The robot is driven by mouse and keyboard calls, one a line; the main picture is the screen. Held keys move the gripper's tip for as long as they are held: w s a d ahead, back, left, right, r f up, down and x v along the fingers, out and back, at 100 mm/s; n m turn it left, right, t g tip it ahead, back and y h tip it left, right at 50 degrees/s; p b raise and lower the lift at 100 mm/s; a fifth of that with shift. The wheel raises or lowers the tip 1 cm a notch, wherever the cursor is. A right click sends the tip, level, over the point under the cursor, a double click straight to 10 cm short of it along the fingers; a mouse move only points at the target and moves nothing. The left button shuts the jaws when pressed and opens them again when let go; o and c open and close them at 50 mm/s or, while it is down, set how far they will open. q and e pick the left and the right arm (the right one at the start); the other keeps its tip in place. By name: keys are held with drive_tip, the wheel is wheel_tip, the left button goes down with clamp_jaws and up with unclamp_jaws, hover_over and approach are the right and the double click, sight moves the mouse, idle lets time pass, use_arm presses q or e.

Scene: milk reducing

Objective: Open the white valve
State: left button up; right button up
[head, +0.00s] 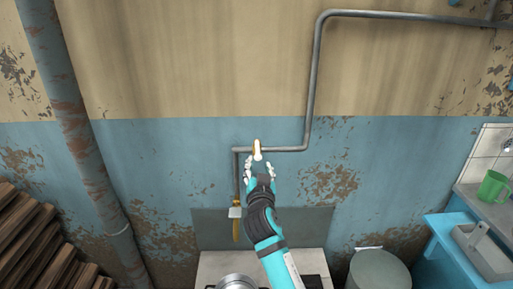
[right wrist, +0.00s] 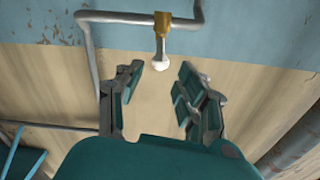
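The white valve (head: 257,147) sits on a thin grey pipe (head: 285,149) on the wall, near the middle of the head view. In the right wrist view its brass body (right wrist: 162,24) is on the pipe and its white handle (right wrist: 161,59) points toward my gripper. My right gripper (head: 257,168) is just below the valve in the head view. In the right wrist view the right gripper (right wrist: 160,76) is open, with the handle end near the gap between its fingertips. I cannot tell if they touch. My left gripper does not show.
A stove-like white top (head: 215,266) with a metal pot (head: 237,282) is below my right arm. A thick rusty pipe (head: 85,150) runs down the left, beside stacked wood (head: 30,240). A blue cabinet with a sink (head: 482,250) and a green mug (head: 493,186) are at the right.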

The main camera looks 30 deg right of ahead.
sight(258, 149)
drive_tip(key=p+x, duration=0.1)
drive_tip(key=x, duration=0.8)
drive_tip(key=shift+w, duration=0.3)
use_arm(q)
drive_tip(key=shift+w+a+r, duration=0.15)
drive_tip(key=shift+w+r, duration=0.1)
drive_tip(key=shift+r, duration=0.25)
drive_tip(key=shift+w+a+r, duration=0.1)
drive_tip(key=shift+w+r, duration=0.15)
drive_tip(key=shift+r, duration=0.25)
use_arm(e)
drive_tip(key=shift+c, duration=0.4)
clamp_jaws()
use_arm(q)
drive_tip(key=shift+p, duration=0.3)
